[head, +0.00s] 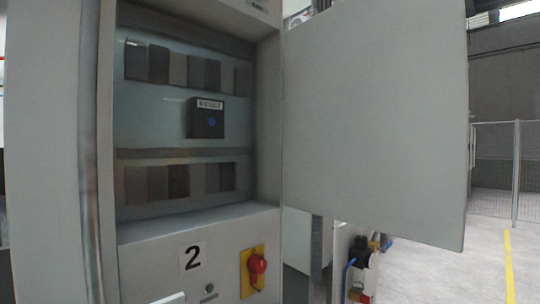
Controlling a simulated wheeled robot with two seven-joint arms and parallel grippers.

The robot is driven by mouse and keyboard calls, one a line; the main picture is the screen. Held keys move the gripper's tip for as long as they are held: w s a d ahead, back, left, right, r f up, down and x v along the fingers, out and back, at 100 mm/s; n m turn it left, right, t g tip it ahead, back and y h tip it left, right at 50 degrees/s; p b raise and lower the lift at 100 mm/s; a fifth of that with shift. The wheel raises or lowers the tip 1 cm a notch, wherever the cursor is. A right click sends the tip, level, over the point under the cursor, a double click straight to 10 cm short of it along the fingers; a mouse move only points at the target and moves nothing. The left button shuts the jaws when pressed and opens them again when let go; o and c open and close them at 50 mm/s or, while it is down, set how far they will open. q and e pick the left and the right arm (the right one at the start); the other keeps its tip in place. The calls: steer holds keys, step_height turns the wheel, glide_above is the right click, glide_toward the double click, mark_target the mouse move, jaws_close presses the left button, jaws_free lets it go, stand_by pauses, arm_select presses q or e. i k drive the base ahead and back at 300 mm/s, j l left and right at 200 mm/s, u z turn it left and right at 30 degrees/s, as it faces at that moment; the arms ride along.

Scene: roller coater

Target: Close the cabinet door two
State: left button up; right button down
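Inside the open compartment are rows of dark and grey modules (185,68) and a black box labelled RESET (206,118) with a blue button. Neither of my grippers can be made out in the head view.
A red knob on a yellow plate (253,270) sticks out below the compartment. Fittings with a blue hose (358,262) show under the door. Free floor with a yellow line (509,265) and a mesh fence (494,170) lie to the right.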

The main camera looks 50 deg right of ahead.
mark_target(376, 123)
steer(key=l, duration=0.55)
steer(key=k+l+u, duration=0.1)
steer(key=l, duration=0.5)
steer(key=k+l, duration=0.1)
steer(key=l, duration=0.45)
steer(key=k+l+u, duration=0.1)
steer(key=l, duration=0.5)
steer(key=l+u, duration=0.1)
steer(key=l, duration=1.05)
steer(key=k+l, duration=0.15)
steer(key=k+l+z, duration=0.15)
steer(key=l, duration=0.2)
